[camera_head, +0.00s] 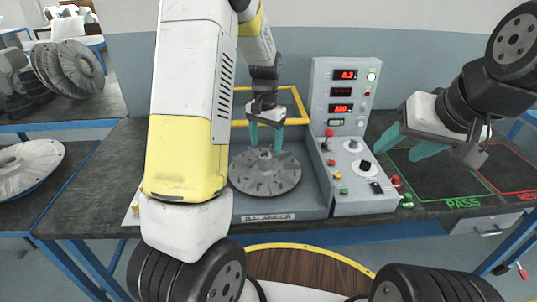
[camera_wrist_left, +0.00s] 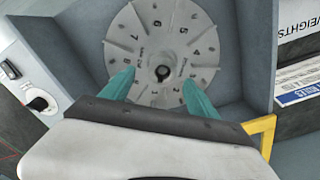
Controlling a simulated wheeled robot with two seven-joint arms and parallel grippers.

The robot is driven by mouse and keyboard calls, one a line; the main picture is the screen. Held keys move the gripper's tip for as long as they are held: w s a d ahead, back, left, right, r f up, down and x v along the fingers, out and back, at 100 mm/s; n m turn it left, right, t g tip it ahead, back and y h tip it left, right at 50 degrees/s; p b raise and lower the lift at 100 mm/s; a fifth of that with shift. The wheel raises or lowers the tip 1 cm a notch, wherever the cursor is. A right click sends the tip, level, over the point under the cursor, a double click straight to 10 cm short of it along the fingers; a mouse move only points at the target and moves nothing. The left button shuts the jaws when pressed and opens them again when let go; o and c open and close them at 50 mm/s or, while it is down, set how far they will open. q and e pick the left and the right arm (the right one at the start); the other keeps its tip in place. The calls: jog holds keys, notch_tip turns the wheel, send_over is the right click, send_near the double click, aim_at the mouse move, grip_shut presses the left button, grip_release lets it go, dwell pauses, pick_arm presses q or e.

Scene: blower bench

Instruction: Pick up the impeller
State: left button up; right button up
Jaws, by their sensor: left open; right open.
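The impeller (camera_head: 264,181) is a grey, round, finned disc with a central hub, sitting flat on the balancer (camera_head: 310,199). My left gripper (camera_head: 264,142) is open and points down above the hub, its teal fingers on either side of it in the head view. In the left wrist view the impeller (camera_wrist_left: 165,40) shows numbered positions and a dark hub centre, with the left gripper's fingers (camera_wrist_left: 160,92) spread below the hub in the picture. I cannot tell whether the fingers touch it. My right gripper (camera_head: 407,147) is open and empty, over the bench to the right of the control panel.
The control panel (camera_head: 345,100) with displays, knobs and buttons stands right of the impeller. A yellow frame (camera_head: 297,101) is behind it. Green PASS (camera_head: 430,185) and red (camera_head: 510,170) marked areas lie at right. Other discs (camera_head: 68,68) are at left.

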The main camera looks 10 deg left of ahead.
aim_at(264, 157)
pick_arm(q)
jog(key=f, duration=0.6)
jog(key=shift+a+f, duration=0.25)
jog(key=shift+f, duration=0.1)
grip_shut()
